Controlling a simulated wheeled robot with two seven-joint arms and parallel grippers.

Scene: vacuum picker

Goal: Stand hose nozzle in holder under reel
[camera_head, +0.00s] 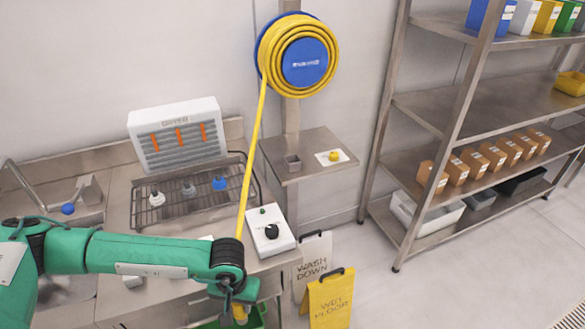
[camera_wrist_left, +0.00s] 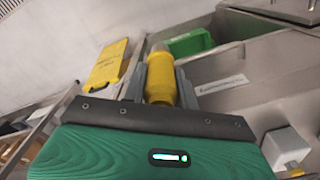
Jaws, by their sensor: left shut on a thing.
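My left gripper (camera_head: 238,308) is low at the front of the counter in the head view. In the left wrist view, its two grey fingers (camera_wrist_left: 160,84) are shut on the yellow hose nozzle (camera_wrist_left: 160,70), which has a grey-brown tip. The yellow hose (camera_head: 254,145) runs taut from the blue-centred reel (camera_head: 304,62) on the wall post down to this gripper. A small grey square holder (camera_head: 292,162) stands on the steel shelf (camera_head: 290,177) under the reel, well above and right of the gripper. My right gripper is not in view.
A white card with a yellow item (camera_head: 333,156) lies beside the holder. A drying rack (camera_head: 180,195) and white control box (camera_head: 270,232) are on the counter. A green bin (camera_wrist_left: 190,42) and yellow floor sign (camera_head: 330,300) are near the gripper. Tall shelving (camera_head: 440,140) stands right.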

